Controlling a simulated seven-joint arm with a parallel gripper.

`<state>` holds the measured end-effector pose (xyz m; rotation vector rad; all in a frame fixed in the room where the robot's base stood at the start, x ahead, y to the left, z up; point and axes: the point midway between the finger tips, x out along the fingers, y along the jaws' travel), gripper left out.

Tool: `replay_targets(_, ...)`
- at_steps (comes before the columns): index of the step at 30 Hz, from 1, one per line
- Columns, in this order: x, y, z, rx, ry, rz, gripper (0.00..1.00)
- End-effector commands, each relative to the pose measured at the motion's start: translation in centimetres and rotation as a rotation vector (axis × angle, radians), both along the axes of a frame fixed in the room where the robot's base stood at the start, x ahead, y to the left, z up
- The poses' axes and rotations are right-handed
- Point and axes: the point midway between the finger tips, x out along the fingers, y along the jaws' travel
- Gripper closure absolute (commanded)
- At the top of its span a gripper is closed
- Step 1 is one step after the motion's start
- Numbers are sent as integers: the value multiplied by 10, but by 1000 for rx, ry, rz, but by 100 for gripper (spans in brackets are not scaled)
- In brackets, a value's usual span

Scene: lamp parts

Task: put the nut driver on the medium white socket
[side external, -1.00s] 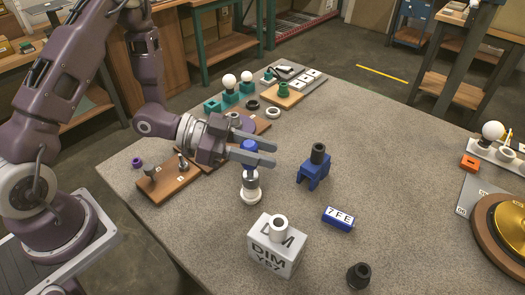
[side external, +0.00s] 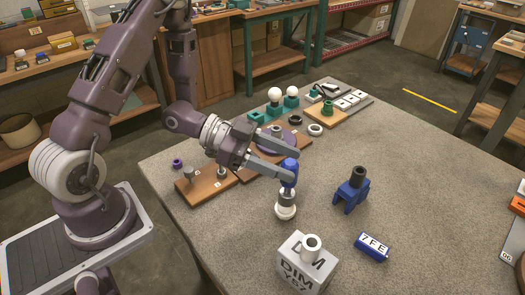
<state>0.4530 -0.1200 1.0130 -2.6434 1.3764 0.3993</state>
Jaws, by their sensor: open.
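The nut driver (side external: 290,172) has a blue handle and a grey metal lower part. It stands upright in the middle of the table. Its lower end is at a round white socket (side external: 286,211) on the table; how deeply it sits is hidden. My gripper (side external: 288,164) is open, with its fingertips at the blue handle, one on each side. A gap to the handle is hard to make out. I cannot tell sizes by label.
A blue block with a black cylinder (side external: 351,191) and a blue 7FE block (side external: 372,247) lie to the right. Wooden boards with small parts (side external: 205,187) lie left, under my arm. White bulbs (side external: 274,95) on teal holders stand behind. The table's right side is largely clear.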

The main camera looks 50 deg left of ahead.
Motion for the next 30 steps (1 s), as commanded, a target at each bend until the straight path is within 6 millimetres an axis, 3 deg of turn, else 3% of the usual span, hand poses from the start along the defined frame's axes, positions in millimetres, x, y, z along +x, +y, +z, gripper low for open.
replay_targets(6,-28,42,15,2,-2,5,47)
replay_targets(14,-42,60,23,0,0,1,47)
replay_targets(17,-38,62,21,46,-1,11,47)
replay_targets(19,-24,71,16,182,0,60,47)
replay_targets(21,-1,93,17,388,9,171,47)
replay_targets(24,18,135,48,642,51,430,47)
replay_targets(26,11,155,78,717,104,607,47)
replay_targets(28,-18,164,112,721,198,799,47)
replay_targets(30,-61,154,133,650,325,930,47)
